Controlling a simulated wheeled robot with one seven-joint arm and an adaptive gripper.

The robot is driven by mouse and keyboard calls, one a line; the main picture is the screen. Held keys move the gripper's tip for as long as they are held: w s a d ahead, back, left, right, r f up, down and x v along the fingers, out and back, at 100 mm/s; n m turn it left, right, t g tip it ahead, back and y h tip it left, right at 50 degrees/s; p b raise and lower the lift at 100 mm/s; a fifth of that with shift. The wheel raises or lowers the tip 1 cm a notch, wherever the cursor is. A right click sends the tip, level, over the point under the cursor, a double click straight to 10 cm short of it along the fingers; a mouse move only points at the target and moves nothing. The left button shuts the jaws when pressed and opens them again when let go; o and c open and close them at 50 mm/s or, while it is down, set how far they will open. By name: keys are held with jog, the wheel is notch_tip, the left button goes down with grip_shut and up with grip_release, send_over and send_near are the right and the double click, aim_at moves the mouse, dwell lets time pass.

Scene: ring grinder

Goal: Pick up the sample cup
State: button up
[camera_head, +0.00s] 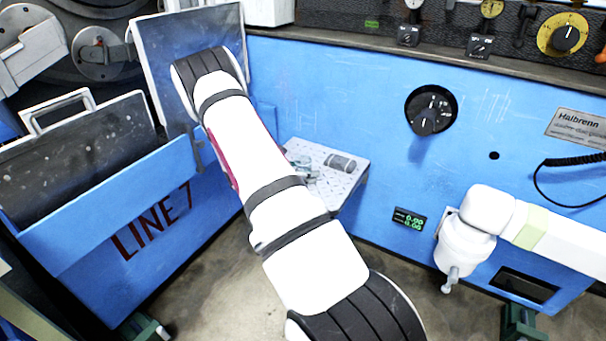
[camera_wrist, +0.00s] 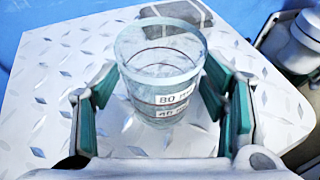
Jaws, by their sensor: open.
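The sample cup (camera_wrist: 160,70) is a clear, round vessel with small printed labels, one reading "80". It stands upright on the diamond-plate shelf (camera_wrist: 40,110) in the wrist view. My gripper (camera_wrist: 160,85) is open, with a teal-padded finger on each side of the cup. Gaps seem to show between the pads and the cup's walls; contact is hard to judge. In the head view, my arm covers part of the shelf (camera_head: 347,186), and I cannot clearly make out the cup there.
The shelf juts from a blue machine front (camera_head: 330,90) with a black dial (camera_head: 431,111). A white jointed fixture (camera_head: 470,240) stands to the right. A blue "LINE 7" bin (camera_head: 110,215) is at left.

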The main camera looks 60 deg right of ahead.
jog(key=c, duration=1.2)
jog(key=shift+o, duration=0.2)
jog(key=shift+r, duration=0.1)
